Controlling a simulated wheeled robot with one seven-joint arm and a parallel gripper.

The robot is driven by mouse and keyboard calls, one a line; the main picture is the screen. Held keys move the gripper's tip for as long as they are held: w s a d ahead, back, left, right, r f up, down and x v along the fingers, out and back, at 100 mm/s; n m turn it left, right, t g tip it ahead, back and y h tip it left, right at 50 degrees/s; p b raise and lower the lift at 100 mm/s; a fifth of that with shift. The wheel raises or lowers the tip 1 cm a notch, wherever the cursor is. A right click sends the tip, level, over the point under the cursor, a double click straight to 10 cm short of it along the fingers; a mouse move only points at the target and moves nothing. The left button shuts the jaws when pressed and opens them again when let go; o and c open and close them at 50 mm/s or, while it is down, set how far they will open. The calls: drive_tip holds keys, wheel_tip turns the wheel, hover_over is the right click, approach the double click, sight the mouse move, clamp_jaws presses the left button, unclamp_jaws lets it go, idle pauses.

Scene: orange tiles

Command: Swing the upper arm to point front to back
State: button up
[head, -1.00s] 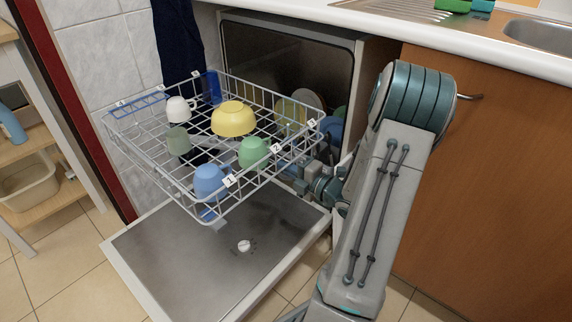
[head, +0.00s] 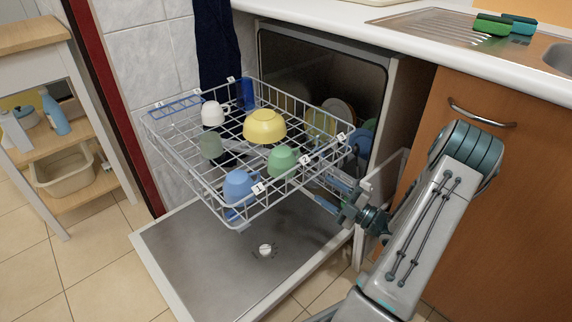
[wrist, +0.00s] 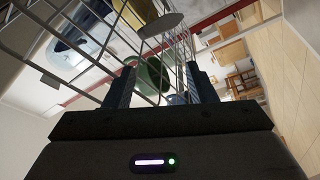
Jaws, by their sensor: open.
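The dishwasher's upper rack (head: 203,213) is pulled out above the lowered door, holding cups and a yellow bowl. A dark shape (head: 228,157) shows through its wires; I cannot tell whether it is the upper arm. My gripper (head: 318,196) is low at the rack's right front side, open, its fingers towards the rack. In the wrist view, rack wires and the green cup (wrist: 150,74) show beyond and between the open fingers (wrist: 162,90). A flat grey oval piece (wrist: 160,25) lies above them; I cannot tell what it is.
The open door (head: 215,265) lies below the rack. Plates stand inside the dishwasher (head: 340,108). A wooden cabinet (head: 520,170) with a handle is at the right, close to my arm. A shelf unit (head: 75,190) stands at the left. Tiled floor (head: 70,260) is clear between.

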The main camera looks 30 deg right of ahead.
drive_tip(key=w+a+f+m+t+y, duration=0.2)
drive_tip(key=w+f+m+t+y, duration=0.1)
drive_tip(key=w+f+m+y, duration=0.55)
drive_tip(key=shift+m+h, duration=0.65)
drive_tip(key=shift+m, duration=0.2)
drive_tip(key=b+x, duration=0.1)
drive_tip(key=x, duration=0.3)
drive_tip(key=b+x, duration=0.1)
drive_tip(key=x, duration=0.4)
drive_tip(key=b+x, duration=0.1)
drive_tip(key=x, duration=0.4)
drive_tip(key=shift+d+r, duration=0.2)
drive_tip(key=shift+r, duration=0.3)
clamp_jaws()
